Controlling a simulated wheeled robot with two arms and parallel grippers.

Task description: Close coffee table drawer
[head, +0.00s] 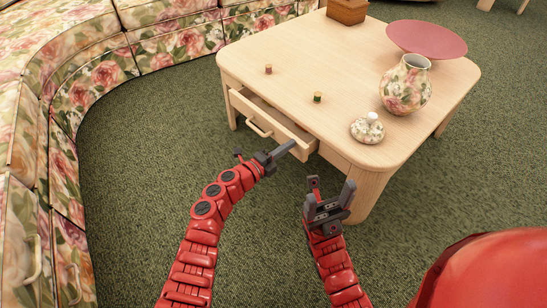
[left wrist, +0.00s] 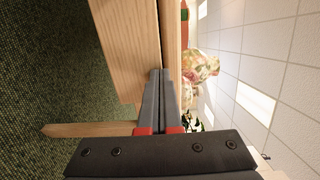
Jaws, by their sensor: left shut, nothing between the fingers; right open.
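The light wood coffee table (head: 335,60) stands ahead in the head view. My right gripper (head: 330,192) is open and empty, in front of the table's near corner leg.
On the tabletop are a floral vase (head: 406,86), its lid (head: 367,128), a pink bowl (head: 426,38), a wooden box (head: 347,11) and two small cylinders (head: 317,97). A floral sofa (head: 75,60) curves along the left. Green carpet between sofa and table is clear.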

